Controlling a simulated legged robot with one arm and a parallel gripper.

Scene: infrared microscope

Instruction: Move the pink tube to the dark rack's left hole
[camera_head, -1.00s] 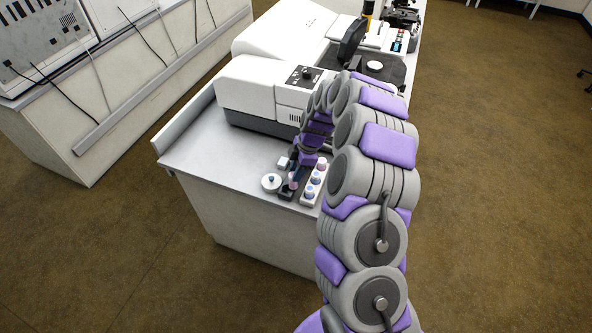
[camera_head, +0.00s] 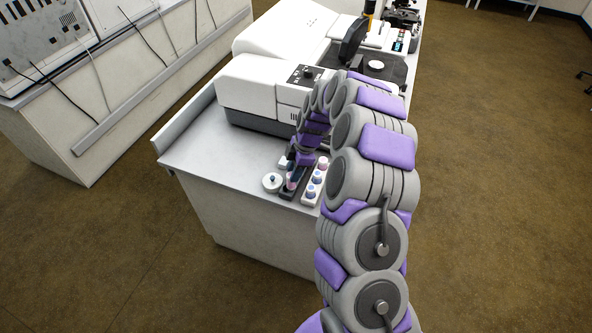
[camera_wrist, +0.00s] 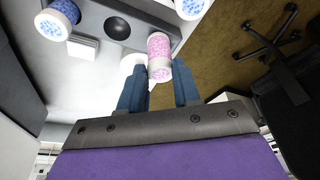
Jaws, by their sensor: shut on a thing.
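The pink tube (camera_wrist: 159,46), speckled pink with white ends, is between the two blue fingertips of my gripper (camera_wrist: 160,78) in the wrist view. My gripper is shut on it. The dark rack (camera_wrist: 88,12) lies beside the tube, with an empty round hole in view. I cannot tell whether the tube's far end is in the rack or clear of it. In the head view the dark rack (camera_head: 287,195) is on the bench near its front edge, and my gripper (camera_head: 292,178) is over it, small and partly hidden.
A white rack (camera_head: 308,200) with several coloured-cap tubes stands just right of the dark rack. A round white pot (camera_head: 272,183) stands close on the left. A small white block (camera_wrist: 84,46) is near the dark rack. A large white instrument (camera_head: 260,88) stands behind. The bench is clear toward the left.

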